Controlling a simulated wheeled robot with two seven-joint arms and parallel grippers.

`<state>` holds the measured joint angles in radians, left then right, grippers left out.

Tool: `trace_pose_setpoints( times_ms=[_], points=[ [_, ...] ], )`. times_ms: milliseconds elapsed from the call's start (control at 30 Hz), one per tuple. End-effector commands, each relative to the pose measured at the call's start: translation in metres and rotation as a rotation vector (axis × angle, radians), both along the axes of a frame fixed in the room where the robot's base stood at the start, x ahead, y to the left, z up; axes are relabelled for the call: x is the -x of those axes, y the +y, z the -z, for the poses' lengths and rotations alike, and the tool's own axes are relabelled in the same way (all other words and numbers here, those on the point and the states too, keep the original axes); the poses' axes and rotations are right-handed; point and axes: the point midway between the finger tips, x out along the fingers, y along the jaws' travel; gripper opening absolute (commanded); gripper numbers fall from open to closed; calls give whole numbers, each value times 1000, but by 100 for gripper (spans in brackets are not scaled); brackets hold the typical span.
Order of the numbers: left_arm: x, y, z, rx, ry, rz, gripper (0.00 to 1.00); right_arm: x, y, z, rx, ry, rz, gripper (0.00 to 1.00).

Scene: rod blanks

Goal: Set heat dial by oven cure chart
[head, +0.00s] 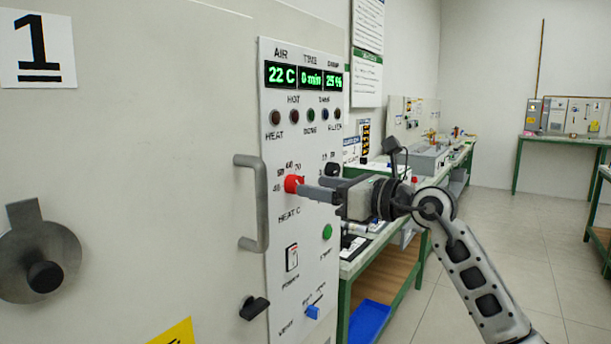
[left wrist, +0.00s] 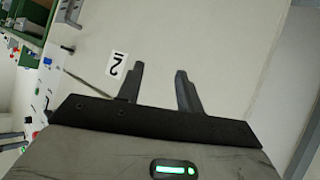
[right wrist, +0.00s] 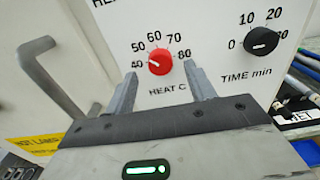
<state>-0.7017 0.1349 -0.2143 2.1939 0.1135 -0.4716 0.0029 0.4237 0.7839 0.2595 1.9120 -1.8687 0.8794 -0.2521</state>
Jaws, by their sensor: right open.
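The red heat dial (head: 293,184) is on the oven's control panel (head: 282,225), with numbers around it. In the right wrist view the heat dial (right wrist: 160,62) is marked 40 to 80, and its white mark appears to point left, near 40. My right gripper (head: 309,187) is open in front of the dial. Its fingertips (right wrist: 160,72) are on either side of the dial, with contact unclear. My left gripper (left wrist: 158,68) is open and empty, facing a pale surface with a "2" sign. Wall sheets (head: 368,25) are too small to read; I cannot tell which is the cure chart.
The black time dial (right wrist: 262,41) is right of the heat dial. A grey door handle (head: 250,203) stands out left of the panel. The display (head: 303,77) reads 22 C, 0 min and about 25 %. A green-legged bench (head: 385,225) runs behind my right arm.

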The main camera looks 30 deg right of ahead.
Motion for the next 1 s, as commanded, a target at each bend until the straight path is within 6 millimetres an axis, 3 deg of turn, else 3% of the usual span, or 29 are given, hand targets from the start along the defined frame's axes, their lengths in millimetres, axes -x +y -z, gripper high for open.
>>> trace_pose_setpoints(
  times_ms=[200,600,767,1000],
  points=[
    [-2,2,-4,-12,-1,-2,36,-27,12,-2,-3,-1,-1,55],
    [-4,2,-3,-18,-1,-1,36,-34,15,1,1,0,-1,55],
    [-4,2,-4,-18,-2,-2,36,-34,15,0,1,0,-1,13],
    [-4,2,-6,-18,-2,-2,36,-34,15,0,-7,4,-1,10]
  ],
)
